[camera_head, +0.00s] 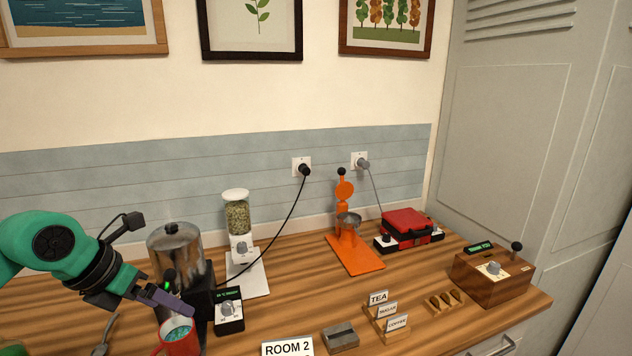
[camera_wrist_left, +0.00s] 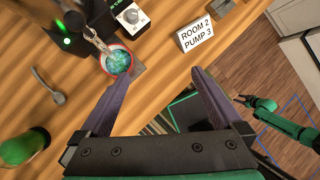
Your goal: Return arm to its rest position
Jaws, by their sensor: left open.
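My left gripper (camera_head: 168,300) comes in from the left in the head view, low over the counter near the coffee machine. In the left wrist view my left gripper (camera_wrist_left: 157,80) has its two purple fingers spread wide, with nothing between them. A red mug (camera_head: 178,345) with blue-green contents stands just below the fingers in the head view. In the left wrist view the red mug (camera_wrist_left: 103,62) lies beyond the fingertips, apart from them. A green and black arm, probably my right one, shows at the right of that view; its gripper (camera_wrist_left: 243,100) is too small to read.
A glass-topped grinder (camera_head: 238,215), orange press (camera_head: 355,252), red case (camera_head: 407,222), wooden box (camera_head: 494,275) and ROOM 2 sign (camera_head: 287,348) occupy the counter. Mid-counter wood is partly clear.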

